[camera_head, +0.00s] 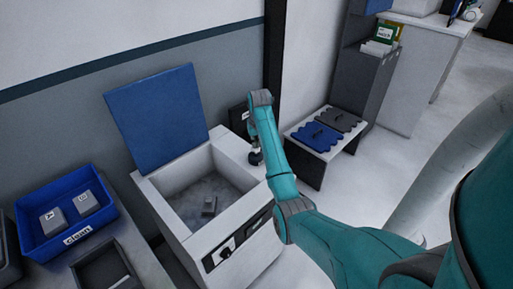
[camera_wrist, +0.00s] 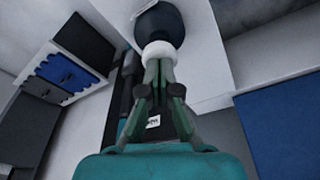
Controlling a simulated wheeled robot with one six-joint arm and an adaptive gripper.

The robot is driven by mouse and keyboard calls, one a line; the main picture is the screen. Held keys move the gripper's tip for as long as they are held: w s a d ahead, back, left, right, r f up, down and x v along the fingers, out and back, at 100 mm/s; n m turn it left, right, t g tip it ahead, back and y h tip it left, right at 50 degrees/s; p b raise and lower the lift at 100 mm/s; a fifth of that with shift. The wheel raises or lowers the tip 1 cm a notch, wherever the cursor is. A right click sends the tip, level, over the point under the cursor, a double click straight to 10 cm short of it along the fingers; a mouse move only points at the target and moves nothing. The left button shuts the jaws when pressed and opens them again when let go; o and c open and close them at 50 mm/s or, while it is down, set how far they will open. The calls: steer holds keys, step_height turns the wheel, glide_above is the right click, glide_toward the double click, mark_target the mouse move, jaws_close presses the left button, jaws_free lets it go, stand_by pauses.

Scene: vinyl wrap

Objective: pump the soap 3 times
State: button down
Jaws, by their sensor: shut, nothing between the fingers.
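A dark, rounded bottle (camera_wrist: 160,22) with a white collar or top (camera_wrist: 159,54) shows at the upper middle of the wrist view; it looks like the soap dispenser. My gripper (camera_wrist: 159,66) has its fingers together and empty, with the tips at the white part. I cannot tell whether they touch it or only overlap it in the picture. In the head view, my gripper (camera_head: 256,157) points down at the right rim of the white basin. The bottle cannot be made out clearly there, as my arm covers part of that area.
A blue bin (camera_head: 48,247) with grey blocks stands left. A low stand with blue (camera_head: 316,136) and grey (camera_head: 339,119) mats stands right. A dark box (camera_head: 239,117) is behind my arm.

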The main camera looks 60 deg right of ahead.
steer(key=shift+f, duration=0.5)
steer(key=shift+r, duration=1.55)
steer(key=shift+f, duration=1.55)
steer(key=shift+r, duration=1.55)
steer(key=shift+f, duration=1.4)
steer(key=shift+r, duration=1.4)
